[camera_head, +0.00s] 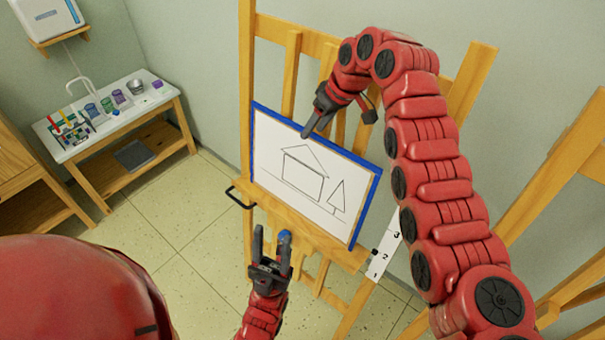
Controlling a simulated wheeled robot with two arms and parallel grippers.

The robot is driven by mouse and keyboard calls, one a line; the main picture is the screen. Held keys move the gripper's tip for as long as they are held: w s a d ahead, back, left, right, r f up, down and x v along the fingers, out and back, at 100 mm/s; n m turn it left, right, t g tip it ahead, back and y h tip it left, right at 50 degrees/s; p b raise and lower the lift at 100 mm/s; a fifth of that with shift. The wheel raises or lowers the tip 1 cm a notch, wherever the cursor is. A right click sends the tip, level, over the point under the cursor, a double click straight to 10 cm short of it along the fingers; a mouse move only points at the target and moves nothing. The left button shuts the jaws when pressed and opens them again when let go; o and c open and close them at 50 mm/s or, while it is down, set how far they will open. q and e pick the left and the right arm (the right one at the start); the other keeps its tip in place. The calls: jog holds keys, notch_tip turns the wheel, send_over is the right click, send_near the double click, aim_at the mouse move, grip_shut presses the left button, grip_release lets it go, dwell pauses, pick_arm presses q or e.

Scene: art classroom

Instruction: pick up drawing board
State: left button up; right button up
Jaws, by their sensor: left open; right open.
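The drawing board (273,140) is a white panel with a blue edge and a line drawing of a house and a tree. It stands tilted on the wooden easel (246,70), its lower edge at the easel's ledge. My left gripper (271,237) is open and empty, fingers pointing up, just in front of the board's lower edge. My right gripper (312,130) is open at the board's upper edge, its fingers overlapping the top of the drawing side. I cannot tell whether it touches the board. The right gripper and arm hide part of the upper edge.
A sink table (150,103) with cups and a rack of coloured tools stands at the left. A dark handle (238,199) sticks out left of the easel ledge. A numbered white strip (385,253) is below right. Another easel (547,195) stands at the right. The floor between is clear.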

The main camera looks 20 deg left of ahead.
aim_at(311, 136)
jog(key=p+x, duration=0.2)
jog(key=x, duration=0.1)
jog(key=shift+f, duration=0.35)
jog(key=shift+w+a+f, duration=0.1)
jog(key=shift+a+f, duration=0.1)
jog(key=shift+f, duration=0.15)
grip_shut()
jog(key=shift+w+d+r, duration=0.1)
jog(key=shift+w+r, duration=0.05)
dwell(0.6)
